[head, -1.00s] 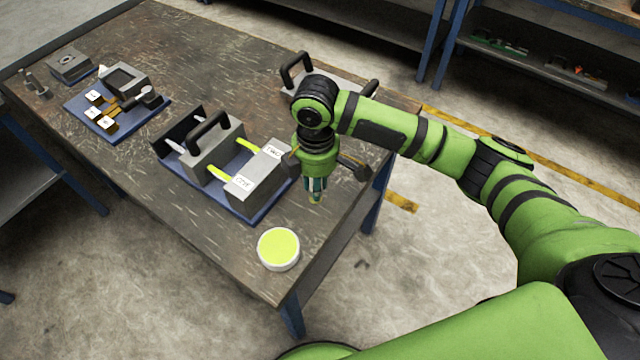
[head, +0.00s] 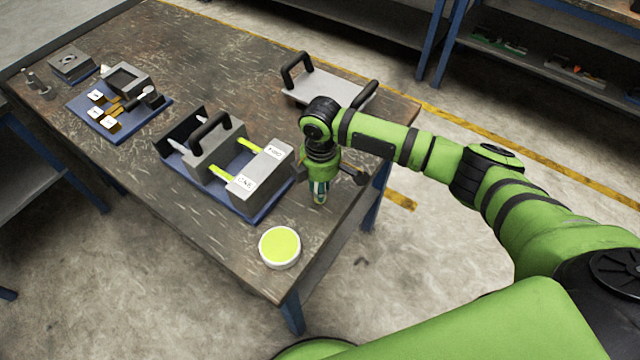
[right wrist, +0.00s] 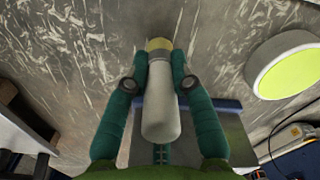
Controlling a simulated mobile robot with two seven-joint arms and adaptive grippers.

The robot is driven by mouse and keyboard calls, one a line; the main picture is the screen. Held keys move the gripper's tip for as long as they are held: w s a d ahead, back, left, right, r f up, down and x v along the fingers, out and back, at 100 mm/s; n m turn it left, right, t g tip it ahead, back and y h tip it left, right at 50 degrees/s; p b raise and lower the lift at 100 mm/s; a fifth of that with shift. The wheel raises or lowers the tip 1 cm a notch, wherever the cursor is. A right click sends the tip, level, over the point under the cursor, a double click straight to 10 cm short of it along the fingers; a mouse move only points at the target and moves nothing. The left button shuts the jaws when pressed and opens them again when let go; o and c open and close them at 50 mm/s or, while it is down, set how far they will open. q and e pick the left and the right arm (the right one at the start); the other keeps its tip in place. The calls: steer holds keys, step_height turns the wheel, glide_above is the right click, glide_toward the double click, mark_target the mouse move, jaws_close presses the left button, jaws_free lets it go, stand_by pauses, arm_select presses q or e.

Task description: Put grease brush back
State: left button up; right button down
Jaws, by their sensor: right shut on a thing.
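My right gripper (head: 320,190) is shut on the grease brush and holds it over the near right part of the workbench. In the right wrist view the brush (right wrist: 161,112) has a pale grey handle and a yellowish end, gripped between the two green fingers (right wrist: 158,82). In the head view the fingers mostly hide it. A round white tub with yellow-green content (head: 279,247) stands on the bench to the lower left of the gripper. It also shows in the right wrist view (right wrist: 287,66). My left gripper is not in view.
Left of the gripper is a blue tray (head: 233,207) with a handled grey block (head: 214,148), yellow-green rods and a labelled block (head: 258,172). A grey plate with two black handles (head: 330,88) lies behind the gripper. Another blue tray (head: 117,131) is farther left.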

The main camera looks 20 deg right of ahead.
steer(key=c, duration=1.1)
jaws_free()
steer(key=shift+o, duration=0.2)
step_height(320, 180, up, 12)
steer(key=shift+r+b, duration=0.15)
steer(key=shift+b, duration=1)
